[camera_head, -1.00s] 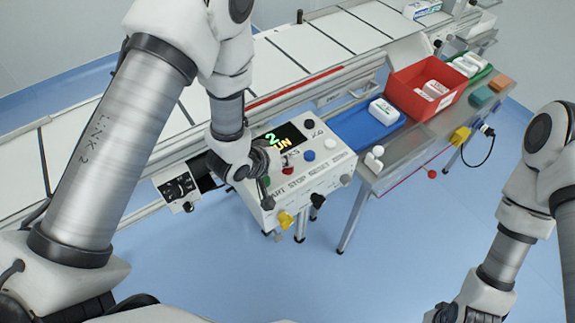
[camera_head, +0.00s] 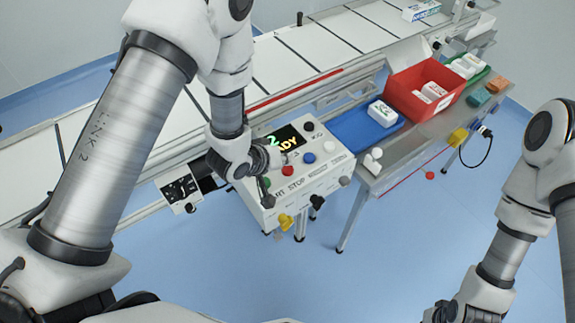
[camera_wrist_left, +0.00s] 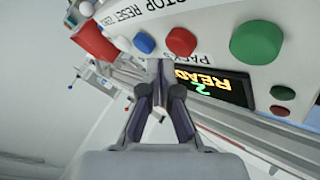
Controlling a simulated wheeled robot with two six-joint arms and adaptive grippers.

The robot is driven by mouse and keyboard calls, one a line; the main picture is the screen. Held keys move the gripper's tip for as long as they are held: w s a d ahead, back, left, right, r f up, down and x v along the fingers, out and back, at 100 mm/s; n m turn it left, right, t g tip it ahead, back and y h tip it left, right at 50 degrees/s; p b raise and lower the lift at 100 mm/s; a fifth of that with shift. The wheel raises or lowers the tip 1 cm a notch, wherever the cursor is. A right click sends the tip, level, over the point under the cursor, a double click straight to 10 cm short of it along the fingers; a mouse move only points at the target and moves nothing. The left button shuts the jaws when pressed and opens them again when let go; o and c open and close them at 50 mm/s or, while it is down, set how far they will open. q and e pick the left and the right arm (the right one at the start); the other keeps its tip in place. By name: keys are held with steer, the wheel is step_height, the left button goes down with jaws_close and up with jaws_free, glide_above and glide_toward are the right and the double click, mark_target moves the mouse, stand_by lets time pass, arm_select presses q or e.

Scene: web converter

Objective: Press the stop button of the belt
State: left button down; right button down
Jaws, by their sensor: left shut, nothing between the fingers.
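The control box (camera_head: 325,172) has a row of buttons marked START, STOP and more. The red stop button (camera_head: 288,170) stands between the green button (camera_wrist_left: 256,42) and the blue button (camera_head: 309,158). The stop button also shows in the left wrist view (camera_wrist_left: 181,41). The display (camera_wrist_left: 215,87) reads 2 READY. My left gripper (camera_head: 277,157) is shut and empty over the box, close to the red button. In the left wrist view its joined fingertips (camera_wrist_left: 159,70) appear just below the red and blue buttons, apart from them. My right gripper (camera_head: 443,313) is cut off at the bottom edge.
The slatted conveyor belt (camera_head: 320,45) runs behind the box. To the right, a steel table carries a blue mat (camera_head: 352,128) and a red bin (camera_head: 403,85) with white packs. A white button (camera_head: 330,146) and small dark knobs are also on the box.

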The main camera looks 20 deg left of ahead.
mark_target(285, 170)
arm_select(q)
step_height(285, 170, up, 5)
steer(key=p, duration=0.4)
steer(key=shift+p, duration=0.35)
stand_by(0.6)
